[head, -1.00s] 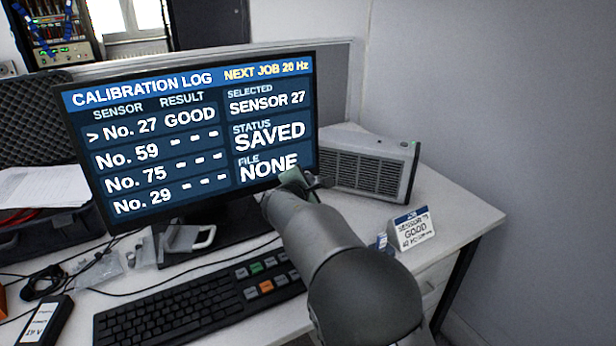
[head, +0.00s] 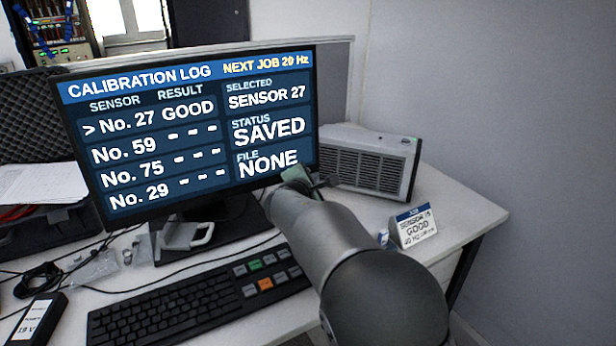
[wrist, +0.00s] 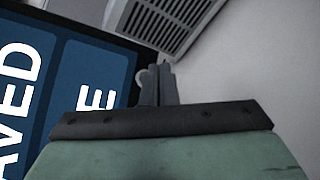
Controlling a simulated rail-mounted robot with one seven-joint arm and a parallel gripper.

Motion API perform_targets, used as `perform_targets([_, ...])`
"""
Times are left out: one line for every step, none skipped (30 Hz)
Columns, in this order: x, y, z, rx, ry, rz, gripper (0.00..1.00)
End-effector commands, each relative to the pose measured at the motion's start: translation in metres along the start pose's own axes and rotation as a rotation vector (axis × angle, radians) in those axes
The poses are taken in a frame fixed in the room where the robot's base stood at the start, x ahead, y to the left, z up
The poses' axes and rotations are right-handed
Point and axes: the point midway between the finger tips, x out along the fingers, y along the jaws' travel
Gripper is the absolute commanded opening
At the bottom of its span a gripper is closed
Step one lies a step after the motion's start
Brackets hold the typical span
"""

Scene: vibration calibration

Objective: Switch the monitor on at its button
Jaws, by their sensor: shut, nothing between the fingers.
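The monitor (head: 190,133) stands on the desk with its screen lit, showing a calibration log with "SENSOR 27", "SAVED" and "FILE NONE". Part of the screen also shows at the left of the wrist view (wrist: 60,85). My gripper (head: 318,183) is by the monitor's lower right corner in the head view, largely hidden behind my own arm. In the wrist view its fingers (wrist: 158,84) are shut and empty, close to the monitor's dark edge. Whether they touch it, I cannot tell. A small pale round piece shows beside the fingertips. I cannot make out the button for certain.
A grey vented box (head: 365,165) stands just right of the monitor. A folded card (head: 414,226) stands near the desk's right side. A black keyboard (head: 190,306) lies in front, with cables left of it. Bare desk (head: 455,205) shows at right.

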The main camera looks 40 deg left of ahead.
Motion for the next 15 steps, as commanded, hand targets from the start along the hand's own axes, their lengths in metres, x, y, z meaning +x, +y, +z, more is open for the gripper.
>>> perform_targets([-0.003,-0.007,0.000,0.001,-0.001,0.001,0.00])
perform_targets([-0.005,-0.008,0.002,0.002,-0.001,0.001,0.00])
perform_targets([-0.008,-0.011,0.004,0.001,-0.001,0.001,0.00])
perform_targets([-0.010,-0.012,0.005,0.001,0.000,0.001,0.00])
perform_targets([-0.012,-0.014,0.007,0.001,0.000,0.001,0.00])
perform_targets([-0.015,-0.016,0.009,0.001,0.000,0.002,0.00])
perform_targets([-0.017,-0.017,0.011,0.001,0.000,0.002,0.00])
perform_targets([-0.019,-0.018,0.013,0.001,0.000,0.001,0.00])
perform_targets([-0.022,-0.020,0.015,0.001,-0.001,0.002,0.00])
perform_targets([-0.024,-0.021,0.016,0.001,-0.001,0.002,0.00])
perform_targets([-0.026,-0.023,0.018,0.000,0.000,0.001,0.00])
perform_targets([-0.029,-0.024,0.019,0.001,0.000,0.002,0.00])
perform_targets([-0.030,-0.025,0.021,0.000,0.000,0.002,0.00])
perform_targets([-0.032,-0.026,0.022,0.000,0.000,0.001,0.00])
perform_targets([-0.033,-0.027,0.023,0.000,0.000,0.001,0.00])
